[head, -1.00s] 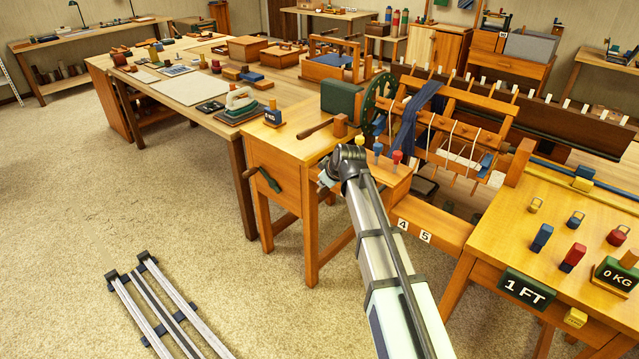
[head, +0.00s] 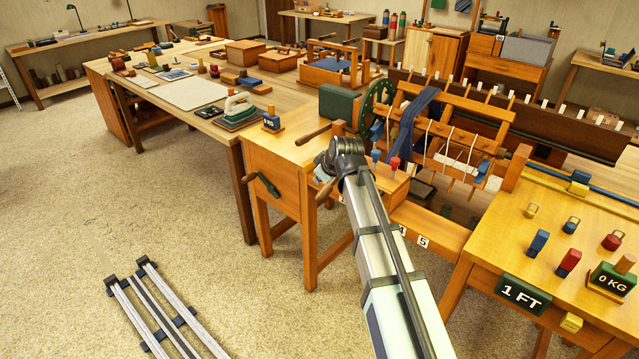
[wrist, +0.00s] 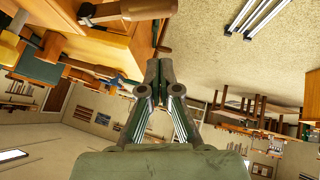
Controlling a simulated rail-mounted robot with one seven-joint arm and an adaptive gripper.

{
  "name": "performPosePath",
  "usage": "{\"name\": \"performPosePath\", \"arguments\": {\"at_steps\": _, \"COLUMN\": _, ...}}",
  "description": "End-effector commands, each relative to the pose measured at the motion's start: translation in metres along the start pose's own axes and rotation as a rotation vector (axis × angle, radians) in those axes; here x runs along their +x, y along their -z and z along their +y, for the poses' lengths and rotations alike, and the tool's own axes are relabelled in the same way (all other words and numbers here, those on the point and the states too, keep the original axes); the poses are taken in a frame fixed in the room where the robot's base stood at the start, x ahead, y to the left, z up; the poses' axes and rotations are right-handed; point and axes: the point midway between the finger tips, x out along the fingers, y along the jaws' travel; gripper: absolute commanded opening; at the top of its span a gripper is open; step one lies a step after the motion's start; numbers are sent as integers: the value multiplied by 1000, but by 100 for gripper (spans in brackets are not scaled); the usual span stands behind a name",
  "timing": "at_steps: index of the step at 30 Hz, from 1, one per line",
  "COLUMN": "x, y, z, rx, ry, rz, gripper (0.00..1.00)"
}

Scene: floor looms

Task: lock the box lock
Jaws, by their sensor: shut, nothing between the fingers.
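My gripper (wrist: 158,70) is shut and empty in the wrist view, its fingertips together near the middle. In the head view my arm hides the gripper, beside the wooden loom stand (head: 272,170). I cannot make out a box lock for certain in either view. Two lidded wooden boxes (head: 245,52) (head: 278,60) stand on the long table at the back; any lock on them is too small to tell. A wooden handle (wrist: 125,10) shows at the top left of the wrist view, apart from the fingers.
The loom with blue cloth (head: 415,115) stands behind my arm. A blue peg (head: 376,156) and a red peg (head: 394,164) stand beside my arm. The table at right (head: 500,245) holds weights and small ringed blocks. Carpet at left is open, except for rails (head: 160,310).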

Motion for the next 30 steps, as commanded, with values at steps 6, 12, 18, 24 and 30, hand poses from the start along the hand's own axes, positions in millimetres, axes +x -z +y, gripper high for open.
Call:
{"name": "performPosePath", "arguments": {"at_steps": 6, "x": -42, "y": -2, "z": -4, "rx": 0, "ry": -2, "rz": 2, "gripper": 0}}
{"name": "performPosePath", "arguments": {"at_steps": 12, "x": -64, "y": -1, "z": -5, "rx": 0, "ry": -1, "rz": 0, "gripper": 0}}
{"name": "performPosePath", "arguments": {"at_steps": 18, "x": -71, "y": -1, "z": -5, "rx": 0, "ry": -1, "rz": 0, "gripper": 0}}
{"name": "performPosePath", "arguments": {"at_steps": 24, "x": -71, "y": -1, "z": -5, "rx": 0, "ry": 0, "rz": 0, "gripper": 0}}
{"name": "performPosePath", "arguments": {"at_steps": 30, "x": -70, "y": 0, "z": -5, "rx": 0, "ry": 0, "rz": 0, "gripper": 0}}
